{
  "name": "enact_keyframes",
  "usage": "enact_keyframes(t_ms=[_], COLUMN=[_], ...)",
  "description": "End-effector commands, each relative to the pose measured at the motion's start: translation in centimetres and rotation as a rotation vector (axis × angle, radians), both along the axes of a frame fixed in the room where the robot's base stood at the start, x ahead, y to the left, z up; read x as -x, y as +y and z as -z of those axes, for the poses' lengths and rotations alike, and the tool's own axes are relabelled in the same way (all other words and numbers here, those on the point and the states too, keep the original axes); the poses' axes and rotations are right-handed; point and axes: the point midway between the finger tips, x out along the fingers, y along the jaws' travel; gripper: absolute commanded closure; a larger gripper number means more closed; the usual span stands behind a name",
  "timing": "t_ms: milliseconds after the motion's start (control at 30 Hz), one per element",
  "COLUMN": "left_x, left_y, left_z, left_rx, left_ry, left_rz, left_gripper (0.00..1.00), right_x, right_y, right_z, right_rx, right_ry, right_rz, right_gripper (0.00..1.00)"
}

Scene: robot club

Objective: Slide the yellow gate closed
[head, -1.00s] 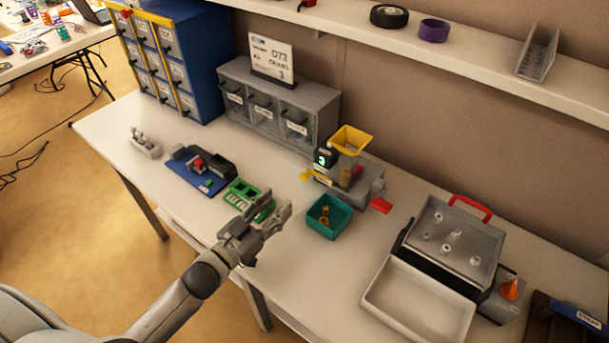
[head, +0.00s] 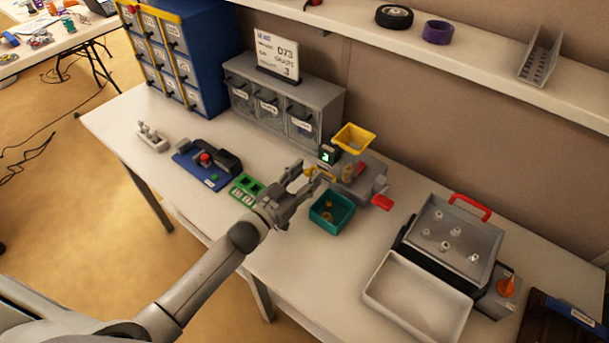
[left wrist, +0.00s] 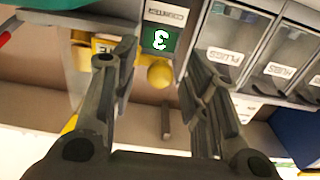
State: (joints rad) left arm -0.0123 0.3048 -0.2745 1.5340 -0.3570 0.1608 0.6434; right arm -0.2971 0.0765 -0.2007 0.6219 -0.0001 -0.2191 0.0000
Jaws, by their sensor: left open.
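The grey dispenser (head: 358,186) stands on the bench with a yellow hopper (head: 354,138) on top and a green counter display (head: 327,154), which reads 3 in the left wrist view (left wrist: 160,39). The yellow gate (head: 322,173) is low on its left side, partly hidden by my fingers. In the left wrist view a round yellow knob (left wrist: 160,74) shows between my fingertips, with no clear contact. My left gripper (head: 306,178) is open and empty, its fingers pointing at the gate side. My right gripper is not in view.
A teal bin (head: 347,221) with small orange-yellow parts stands in front of the dispenser, close to my left gripper. A red tab (head: 383,202) sticks out at the right. A green tray (head: 236,188) and a blue board (head: 190,174) lie left. Grey drawers (head: 330,110) stand behind.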

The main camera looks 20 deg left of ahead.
Motion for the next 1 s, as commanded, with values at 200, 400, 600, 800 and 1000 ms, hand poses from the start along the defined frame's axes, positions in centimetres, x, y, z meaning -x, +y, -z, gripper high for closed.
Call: enact_keyframes(t_ms=[200, 400, 600, 800, 1000], left_x=[0.0, 0.0, 0.0, 0.9, 1.7], left_y=[0.0, 0.0, 0.0, -2.4, -4.5], left_z=[0.0, 0.0, 0.0, 0.0, 0.0], left_rx=[0.0, -0.001, -0.001, 0.005, 0.001], left_ry=[0.0, 0.0, 0.0, 0.001, 0.001], left_rz=[0.0, 0.0, 0.0, 0.002, 0.0], left_gripper=[0.75, 1.0, 1.0, 1.0, 1.0], right_x=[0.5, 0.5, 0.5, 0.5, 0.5], right_y=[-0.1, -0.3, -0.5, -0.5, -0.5], right_z=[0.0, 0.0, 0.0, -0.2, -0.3], right_rx=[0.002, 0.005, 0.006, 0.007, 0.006], right_ry=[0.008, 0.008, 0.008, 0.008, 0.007], right_rz=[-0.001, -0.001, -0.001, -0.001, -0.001], right_gripper=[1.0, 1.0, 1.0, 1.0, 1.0])
